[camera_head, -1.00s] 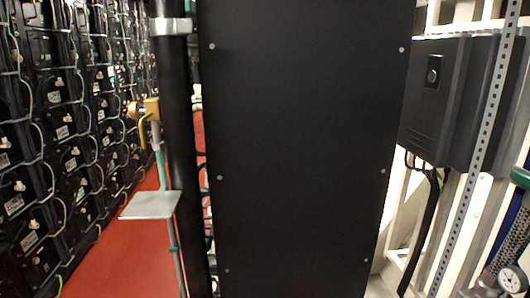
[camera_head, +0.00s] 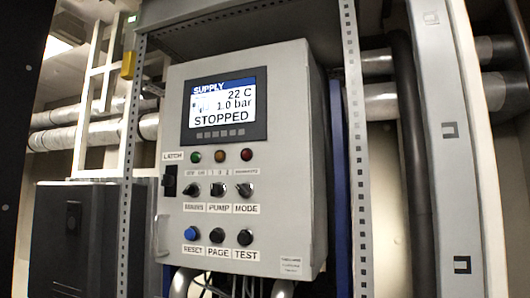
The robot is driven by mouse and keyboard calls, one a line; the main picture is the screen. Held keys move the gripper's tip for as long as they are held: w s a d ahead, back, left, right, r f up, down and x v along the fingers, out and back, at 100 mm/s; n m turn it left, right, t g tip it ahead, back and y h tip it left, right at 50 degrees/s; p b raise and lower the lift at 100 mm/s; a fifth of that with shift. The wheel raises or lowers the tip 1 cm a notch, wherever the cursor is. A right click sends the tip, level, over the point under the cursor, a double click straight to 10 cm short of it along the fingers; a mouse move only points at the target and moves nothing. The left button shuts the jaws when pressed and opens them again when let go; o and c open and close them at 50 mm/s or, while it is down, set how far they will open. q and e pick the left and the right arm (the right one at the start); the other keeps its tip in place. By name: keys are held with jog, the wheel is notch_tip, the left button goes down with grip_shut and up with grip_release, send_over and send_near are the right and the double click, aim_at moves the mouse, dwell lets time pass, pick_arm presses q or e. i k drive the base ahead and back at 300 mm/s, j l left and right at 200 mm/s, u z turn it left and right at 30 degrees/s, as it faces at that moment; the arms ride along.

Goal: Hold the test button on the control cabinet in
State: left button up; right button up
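The control cabinet (camera_head: 293,160) is a light grey box in the middle of the view, mounted between two perforated metal uprights. Its screen (camera_head: 224,104) reads SUPPLY, 22 C, 1.0 bar, STOPPED. The test button (camera_head: 245,237) is a dark round button at the right end of the bottom row, above the label TEST. Left of it are the dark PAGE button (camera_head: 217,235) and the blue RESET button (camera_head: 191,233). Neither of my grippers shows in the view, and nothing visible touches the buttons.
Three rotary switches sit above the buttons, under three indicator lamps. A black latch (camera_head: 170,180) is on the cabinet's left edge. The perforated uprights (camera_head: 355,150) flank the cabinet. A dark grey box (camera_head: 75,235) stands at left, with pipes (camera_head: 90,110) behind.

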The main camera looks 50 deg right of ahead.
aim_at(243, 237)
jog(key=z, duration=1.45)
